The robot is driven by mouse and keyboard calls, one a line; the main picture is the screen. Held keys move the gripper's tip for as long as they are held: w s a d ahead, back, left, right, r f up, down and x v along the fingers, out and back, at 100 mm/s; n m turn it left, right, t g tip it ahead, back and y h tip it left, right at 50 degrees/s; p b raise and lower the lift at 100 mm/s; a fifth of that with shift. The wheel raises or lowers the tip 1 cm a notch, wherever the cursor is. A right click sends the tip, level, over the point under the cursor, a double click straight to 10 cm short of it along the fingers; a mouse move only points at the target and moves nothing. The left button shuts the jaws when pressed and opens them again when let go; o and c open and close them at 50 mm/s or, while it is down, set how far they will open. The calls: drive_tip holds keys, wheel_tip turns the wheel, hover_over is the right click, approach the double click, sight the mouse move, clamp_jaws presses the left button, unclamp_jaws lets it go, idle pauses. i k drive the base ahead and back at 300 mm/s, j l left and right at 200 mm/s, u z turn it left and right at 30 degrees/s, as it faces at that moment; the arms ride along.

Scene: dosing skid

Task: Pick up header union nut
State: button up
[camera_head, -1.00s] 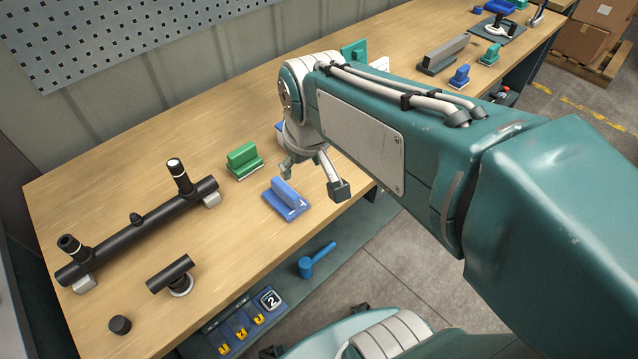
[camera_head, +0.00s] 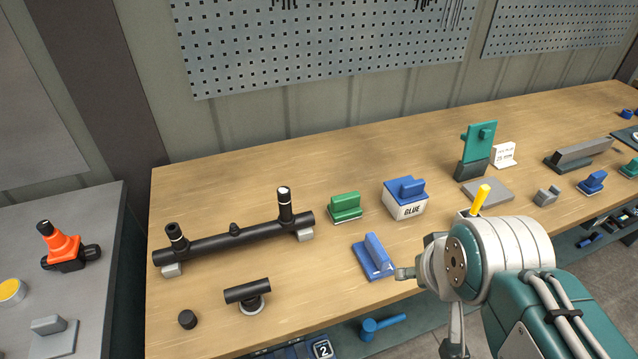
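A short black tee-shaped pipe (camera_head: 247,291) on a pale round base is just right of the nut. My gripper (camera_head: 430,308) is at the bench's front edge, well right of the nut, beside the blue handled block. Its fingers are spread apart with nothing between them. Part of one finger runs out of the bottom of the picture.
A blue handled block (camera_head: 373,258), a green handled block (camera_head: 345,208) and a glue box (camera_head: 405,198) stand mid-bench. A yellow upright handle (camera_head: 480,199) is behind my wrist. A grey side table (camera_head: 95,215) with an orange-topped fitting (camera_head: 62,246) stands left. A blue mallet (camera_head: 382,325) lies below the bench.

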sight(186, 318)
drive_tip(key=u, duration=0.4)
drive_tip(key=j+u, duration=0.15)
drive_tip(key=u, duration=0.65)
drive_tip(key=j+u, duration=0.15)
drive_tip(key=u, duration=0.25)
drive_tip(key=i+j+z, duration=0.2)
drive_tip(key=j+z, duration=0.2)
drive_tip(key=k+j, duration=0.05)
drive_tip(key=j, duration=0.05)
